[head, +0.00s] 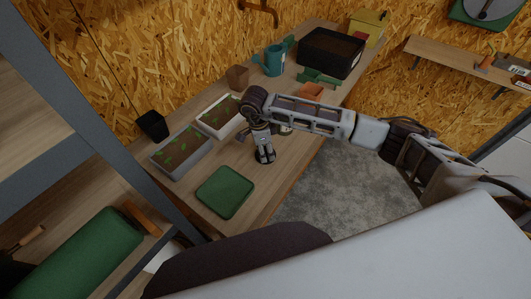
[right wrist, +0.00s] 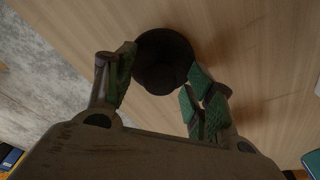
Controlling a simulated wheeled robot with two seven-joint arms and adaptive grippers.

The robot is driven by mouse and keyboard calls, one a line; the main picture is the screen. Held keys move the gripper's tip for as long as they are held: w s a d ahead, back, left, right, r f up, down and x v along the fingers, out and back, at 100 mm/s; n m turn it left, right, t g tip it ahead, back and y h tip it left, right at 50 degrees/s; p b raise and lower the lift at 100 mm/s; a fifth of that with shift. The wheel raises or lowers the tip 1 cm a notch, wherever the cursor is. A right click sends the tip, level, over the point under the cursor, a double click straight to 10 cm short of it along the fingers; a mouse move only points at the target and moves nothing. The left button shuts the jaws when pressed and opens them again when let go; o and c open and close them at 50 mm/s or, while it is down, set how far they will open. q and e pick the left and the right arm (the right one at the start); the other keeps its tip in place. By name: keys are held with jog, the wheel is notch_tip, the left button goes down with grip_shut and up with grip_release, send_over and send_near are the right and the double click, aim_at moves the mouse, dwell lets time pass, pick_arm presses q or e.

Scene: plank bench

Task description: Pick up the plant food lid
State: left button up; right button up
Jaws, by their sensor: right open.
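A dark round piece, which looks like the plant food lid (head: 265,157), is on the plank bench (head: 270,185) under my right gripper (head: 262,147). In the right wrist view the dark round lid (right wrist: 163,60) shows a raised rim and a shadowed, hollow-looking middle. My right gripper (right wrist: 160,68) is open, with one green-padded finger on each side of the lid. I cannot tell whether the fingers touch it. Part of a pale container (head: 286,128) shows behind the gripper, mostly hidden. My left gripper is not in view.
A green tray (head: 225,192) lies near the bench's front end. Two seedling trays (head: 182,152) (head: 219,117) stand left of the gripper. A brown pot (head: 238,78), teal watering can (head: 272,60) and black crate (head: 330,52) stand farther back. Bare bench lies between gripper and green tray.

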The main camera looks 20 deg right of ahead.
aim_at(265, 149)
jog(key=shift+c, duration=0.3)
jog(key=c, duration=0.9)
jog(key=shift+r, duration=0.1)
notch_tip(265, 149, up, 10)
jog(key=shift+f+b, duration=0.1)
jog(key=shift+b, duration=1)
